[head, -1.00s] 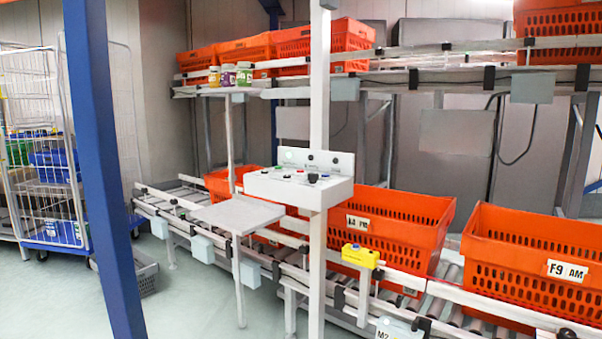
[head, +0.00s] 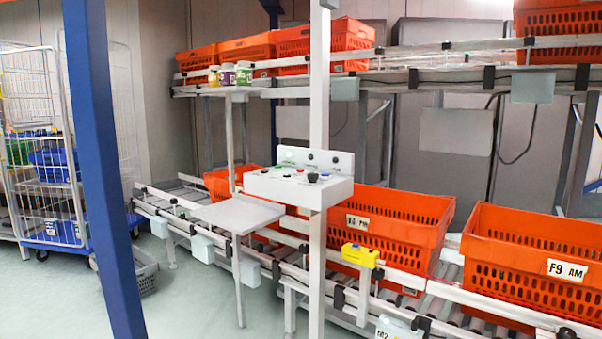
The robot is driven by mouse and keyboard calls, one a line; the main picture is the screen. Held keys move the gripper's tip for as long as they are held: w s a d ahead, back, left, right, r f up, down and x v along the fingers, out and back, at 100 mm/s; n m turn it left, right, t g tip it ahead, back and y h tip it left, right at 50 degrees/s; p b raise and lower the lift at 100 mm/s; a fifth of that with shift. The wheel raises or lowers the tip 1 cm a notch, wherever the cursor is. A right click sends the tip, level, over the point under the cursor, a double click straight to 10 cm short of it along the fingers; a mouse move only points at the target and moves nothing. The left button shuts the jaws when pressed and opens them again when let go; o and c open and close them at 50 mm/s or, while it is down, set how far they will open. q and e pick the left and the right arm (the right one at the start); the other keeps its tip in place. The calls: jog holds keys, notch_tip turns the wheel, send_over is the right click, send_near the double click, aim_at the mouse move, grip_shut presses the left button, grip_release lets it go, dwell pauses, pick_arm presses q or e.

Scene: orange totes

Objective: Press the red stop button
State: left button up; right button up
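A light grey control box (head: 298,193) is fixed to a white post in the middle of the head view. Its sloped top carries several small buttons and a larger black knob. A small red button (head: 299,171) shows among them; at this size its exact shape cannot be told. A green button or light sits on the upright back panel (head: 322,160) of the box. Neither of my grippers is in view, and nothing touches the box.
Orange totes (head: 399,215) stand on a roller conveyor behind and right of the box. A small grey table (head: 238,213) stands left of it. A blue post (head: 98,160) rises at the left, near a wire cage trolley (head: 45,150).

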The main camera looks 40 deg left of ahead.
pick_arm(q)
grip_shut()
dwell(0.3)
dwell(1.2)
